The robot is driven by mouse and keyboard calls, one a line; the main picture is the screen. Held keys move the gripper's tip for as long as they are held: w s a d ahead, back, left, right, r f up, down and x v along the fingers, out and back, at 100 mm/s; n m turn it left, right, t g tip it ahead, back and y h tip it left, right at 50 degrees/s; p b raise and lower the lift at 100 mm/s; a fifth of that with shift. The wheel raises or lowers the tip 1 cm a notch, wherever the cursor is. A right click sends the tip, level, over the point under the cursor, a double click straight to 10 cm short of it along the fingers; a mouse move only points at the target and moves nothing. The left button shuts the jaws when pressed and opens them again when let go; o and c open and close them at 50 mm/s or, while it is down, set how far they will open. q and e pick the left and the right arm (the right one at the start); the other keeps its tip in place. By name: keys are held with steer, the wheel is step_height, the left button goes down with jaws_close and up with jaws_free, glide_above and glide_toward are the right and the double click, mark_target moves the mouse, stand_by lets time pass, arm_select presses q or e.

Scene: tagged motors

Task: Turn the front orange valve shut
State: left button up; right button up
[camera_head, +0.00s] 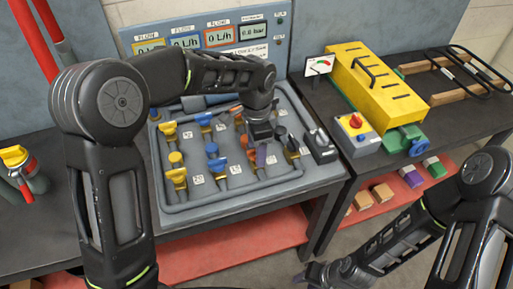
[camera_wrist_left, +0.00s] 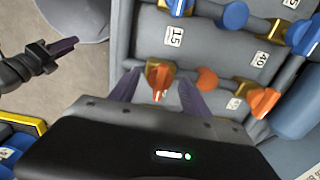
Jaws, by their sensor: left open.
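The front orange valve (camera_wrist_left: 160,81) sits between the two purple fingers of my left gripper (camera_wrist_left: 157,91) in the left wrist view. The fingers are open, one on each side of its handle, and I cannot tell whether they touch it. In the head view my left gripper (camera_head: 256,156) is over the orange column of the pipe panel, and its fingers partly hide that valve. The rear orange valve (camera_wrist_left: 262,103) is further along the same pipe, past a round orange knob (camera_wrist_left: 207,78). My right gripper (camera_head: 312,276) is low at the front, away from the panel; its fingers are unclear.
Blue valves (camera_head: 216,165) and yellow valves (camera_head: 176,178) stand left of the orange column. A black-handled valve (camera_head: 291,146) and a dark switch box (camera_head: 319,145) are to the right. Flow displays (camera_head: 185,42) stand behind. A yellow box (camera_head: 372,85) occupies the right table.

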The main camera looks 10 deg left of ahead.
arm_select(q)
step_height(320, 180, up, 8)
steer(key=shift+f+b, duration=0.1)
steer(key=shift+b, duration=0.25)
stand_by(0.7)
